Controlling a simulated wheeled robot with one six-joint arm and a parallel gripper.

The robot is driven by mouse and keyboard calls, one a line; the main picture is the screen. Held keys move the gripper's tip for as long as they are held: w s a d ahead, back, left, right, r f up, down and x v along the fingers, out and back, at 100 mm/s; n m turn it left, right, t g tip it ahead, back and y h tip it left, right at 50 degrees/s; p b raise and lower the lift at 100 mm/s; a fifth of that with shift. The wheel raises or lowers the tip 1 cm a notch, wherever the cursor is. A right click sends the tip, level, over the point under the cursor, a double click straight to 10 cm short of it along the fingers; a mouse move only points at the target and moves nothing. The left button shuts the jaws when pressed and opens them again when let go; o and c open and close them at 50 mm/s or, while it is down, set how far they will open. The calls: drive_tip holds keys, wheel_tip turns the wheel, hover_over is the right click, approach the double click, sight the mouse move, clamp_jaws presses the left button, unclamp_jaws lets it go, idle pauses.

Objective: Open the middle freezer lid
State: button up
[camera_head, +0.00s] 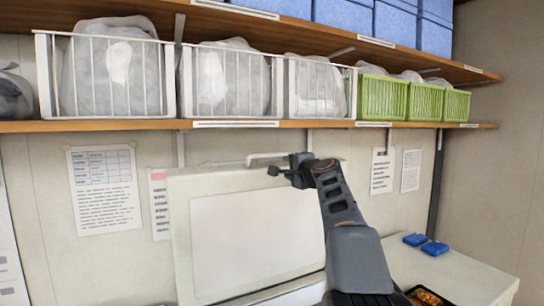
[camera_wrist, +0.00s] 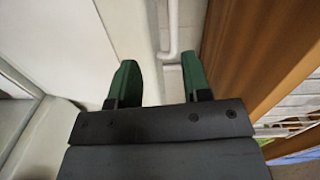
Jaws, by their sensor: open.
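A white freezer lid (camera_head: 180,235) with a paler inner panel stands raised, nearly upright, in front of the wall in the head view. A thin white handle (camera_head: 250,159) runs along its top edge. My gripper (camera_head: 277,171) is at the upper right of the lid, close to the handle. In the wrist view, my gripper (camera_wrist: 160,80) has its two green fingers apart. The white handle bar (camera_wrist: 170,42) shows ahead of the gap between them, and nothing is visibly clamped. The freezer's opening is mostly hidden below the head view.
A wooden shelf (camera_head: 155,126) with white wire baskets (camera_head: 185,85) and green baskets (camera_head: 382,98) hangs close above my gripper. At the right, a white surface (camera_head: 475,270) carries two blue items (camera_head: 434,249) and a food tray (camera_head: 428,296).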

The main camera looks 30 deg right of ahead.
sight(271, 156)
drive_tip(key=shift+m+t, duration=0.3)
drive_tip(key=shift+m, duration=0.3)
drive_tip(key=w+p, duration=0.2)
drive_tip(key=w, duration=0.2)
drive_tip(key=w+r+p, duration=0.1)
drive_tip(key=w+p, duration=0.2)
drive_tip(key=w, duration=0.1)
drive_tip(key=w+r+p, duration=0.1)
drive_tip(key=w+p, duration=0.2)
drive_tip(key=shift+w+d, duration=0.35)
drive_tip(key=shift+w, duration=0.05)
drive_tip(key=shift+w+f+p, duration=0.25)
drive_tip(key=shift+w+p, duration=0.35)
drive_tip(key=shift+w, duration=0.35)
drive_tip(key=shift+c, duration=0.3)
clamp_jaws()
